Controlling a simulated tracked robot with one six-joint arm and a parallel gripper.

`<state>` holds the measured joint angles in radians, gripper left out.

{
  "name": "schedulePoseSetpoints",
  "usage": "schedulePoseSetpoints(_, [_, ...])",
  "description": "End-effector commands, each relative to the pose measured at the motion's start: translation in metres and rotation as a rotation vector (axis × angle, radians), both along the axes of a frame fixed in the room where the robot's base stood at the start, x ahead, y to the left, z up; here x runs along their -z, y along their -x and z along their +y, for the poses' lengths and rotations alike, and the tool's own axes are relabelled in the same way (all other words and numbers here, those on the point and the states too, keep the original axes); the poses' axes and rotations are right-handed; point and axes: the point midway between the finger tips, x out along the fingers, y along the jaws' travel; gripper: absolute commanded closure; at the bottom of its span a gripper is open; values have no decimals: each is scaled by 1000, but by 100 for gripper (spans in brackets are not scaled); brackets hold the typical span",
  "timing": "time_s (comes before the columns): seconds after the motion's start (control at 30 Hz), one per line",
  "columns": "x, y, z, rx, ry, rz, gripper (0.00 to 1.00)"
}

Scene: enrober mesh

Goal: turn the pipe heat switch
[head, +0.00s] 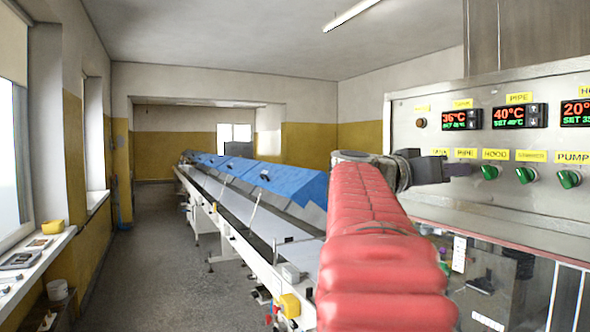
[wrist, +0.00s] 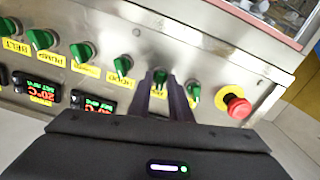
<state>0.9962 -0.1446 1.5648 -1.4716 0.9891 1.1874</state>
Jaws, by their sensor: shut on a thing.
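The control panel (head: 566,190) on the right of the head view carries a row of green rotary switches under yellow labels. My gripper (head: 460,170) reaches the panel just below the PIPE label (head: 466,153), and its tips hide the switch there. In the wrist view the pipe heat switch (wrist: 160,75) is a green knob between the two dark fingers. My gripper (wrist: 161,88) is shut on it. The knob's exact angle is hard to tell behind the fingers.
The neighbouring HOOD switch (head: 489,172) sits close to the right of my fingers in the head view. A red emergency stop (wrist: 238,107) on a yellow ring is at the row's end in the wrist view. A long conveyor (head: 258,222) runs left of my arm.

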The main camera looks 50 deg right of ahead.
Motion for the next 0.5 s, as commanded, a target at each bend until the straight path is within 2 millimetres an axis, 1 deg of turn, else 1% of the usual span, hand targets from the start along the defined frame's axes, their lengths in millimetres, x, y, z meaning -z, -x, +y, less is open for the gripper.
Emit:
schedulePoseSetpoints(0.2, [2, 0, 0, 2, -74, 159, 100])
schedulePoseSetpoints(0.5, [3, 0, -1, 2, -127, 284, 100])
